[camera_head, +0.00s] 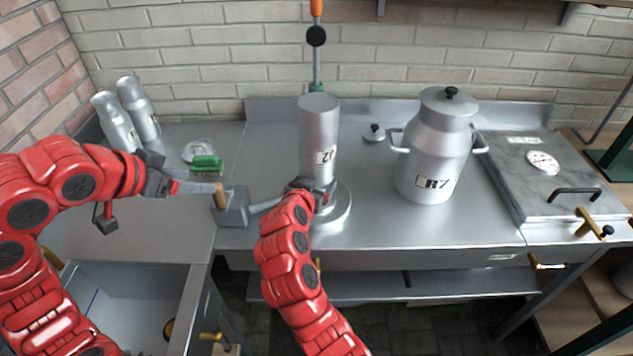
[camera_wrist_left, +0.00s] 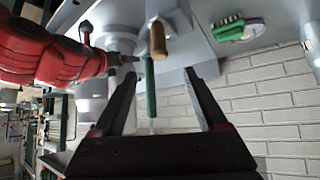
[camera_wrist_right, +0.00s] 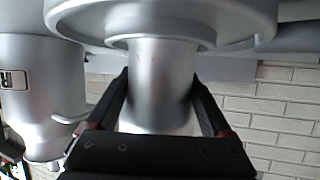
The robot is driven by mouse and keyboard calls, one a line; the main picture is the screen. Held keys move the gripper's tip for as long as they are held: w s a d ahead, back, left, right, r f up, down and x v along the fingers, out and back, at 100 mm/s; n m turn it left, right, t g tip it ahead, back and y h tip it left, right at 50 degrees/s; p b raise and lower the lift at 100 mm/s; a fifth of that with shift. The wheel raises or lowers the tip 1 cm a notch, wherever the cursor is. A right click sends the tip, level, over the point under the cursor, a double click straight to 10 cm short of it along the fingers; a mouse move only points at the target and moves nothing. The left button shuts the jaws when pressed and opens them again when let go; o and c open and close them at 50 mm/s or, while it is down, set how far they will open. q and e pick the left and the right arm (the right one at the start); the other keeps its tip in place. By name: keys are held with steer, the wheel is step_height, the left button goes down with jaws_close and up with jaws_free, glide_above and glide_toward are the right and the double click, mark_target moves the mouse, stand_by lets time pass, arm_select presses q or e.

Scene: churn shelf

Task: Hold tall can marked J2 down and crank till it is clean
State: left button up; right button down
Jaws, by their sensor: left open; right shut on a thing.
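The tall can marked J2 (camera_head: 318,130) stands upside down, its label inverted, over a round metal base (camera_head: 340,215) at the middle of the bench. My right gripper (camera_head: 318,193) is shut around the can's narrow lower part; the right wrist view shows both fingers beside the neck (camera_wrist_right: 160,85). A grey box with the crank stands left of the base. Its brown crank handle (camera_head: 220,196) is upright. My left gripper (camera_head: 205,188) is open at the handle's left; the handle (camera_wrist_left: 157,40) shows beyond its fingers in the left wrist view. The can's inside is hidden.
A lidded can marked R7 (camera_head: 435,150) and a small lid (camera_head: 374,133) stand to the right. A flat lidded unit with a gauge (camera_head: 545,175) is farther right. A green brush (camera_head: 207,163) and two cans (camera_head: 138,108) are at left. A sink (camera_head: 130,305) is at lower left.

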arm_select(q)
steer(key=shift+s+a+r, duration=0.2)
steer(key=shift+s+r, duration=0.15)
steer(key=shift+r, duration=0.25)
arm_select(e)
jaws_free()
